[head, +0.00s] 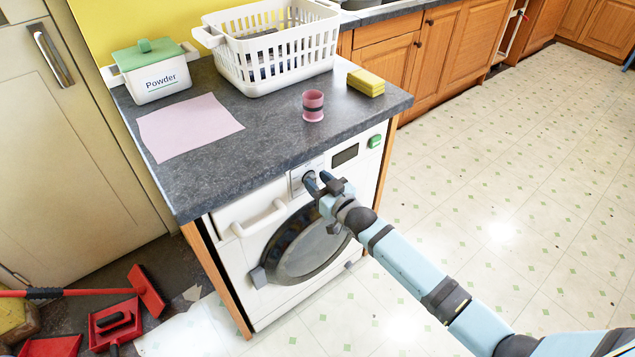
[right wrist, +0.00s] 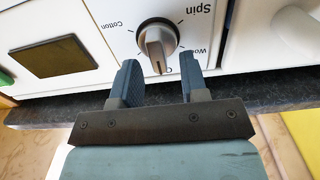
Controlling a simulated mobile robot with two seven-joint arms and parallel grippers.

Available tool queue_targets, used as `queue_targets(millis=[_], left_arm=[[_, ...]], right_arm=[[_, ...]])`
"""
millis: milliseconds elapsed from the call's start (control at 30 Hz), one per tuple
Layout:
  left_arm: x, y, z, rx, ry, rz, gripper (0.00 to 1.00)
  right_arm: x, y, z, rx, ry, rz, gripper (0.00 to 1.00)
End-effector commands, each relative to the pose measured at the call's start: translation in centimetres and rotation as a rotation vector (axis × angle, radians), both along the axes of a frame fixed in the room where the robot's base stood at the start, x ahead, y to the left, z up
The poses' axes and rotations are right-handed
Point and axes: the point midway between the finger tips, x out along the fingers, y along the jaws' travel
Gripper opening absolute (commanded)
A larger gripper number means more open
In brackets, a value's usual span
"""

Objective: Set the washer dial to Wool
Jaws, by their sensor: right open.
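The white washer (head: 238,262) stands under the grey worktop, its round door shut. In the head view my right gripper (head: 319,183) partly covers the dial. My left gripper is out of view.
On the worktop (head: 270,140) are a white basket (head: 275,45), a powder box (head: 152,75), a pink cloth (head: 188,127), a pink cup (head: 313,106) and a yellow sponge (head: 366,82). A red brush (head: 145,290) lies on the floor at left. The floor at right is clear.

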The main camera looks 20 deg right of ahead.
Motion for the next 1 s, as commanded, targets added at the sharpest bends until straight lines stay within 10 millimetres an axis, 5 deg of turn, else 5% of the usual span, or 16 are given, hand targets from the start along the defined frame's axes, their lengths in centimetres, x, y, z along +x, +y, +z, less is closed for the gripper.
queue_targets(millis=[333, 500, 533, 1000], left_arm=[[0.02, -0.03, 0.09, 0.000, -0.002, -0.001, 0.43], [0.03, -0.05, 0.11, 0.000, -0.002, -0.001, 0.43], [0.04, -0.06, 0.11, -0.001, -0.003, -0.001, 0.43], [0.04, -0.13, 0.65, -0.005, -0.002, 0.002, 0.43]], right_arm=[[0.35, 0.19, 0.00, 0.000, 0.000, 0.001, 0.40], [0.34, 0.18, 0.00, 0.000, 0.000, 0.001, 0.01], [0.33, 0.17, -0.01, 0.000, 0.000, 0.001, 0.00], [0.28, 0.31, 0.10, -0.083, -0.030, 0.000, 0.00]])
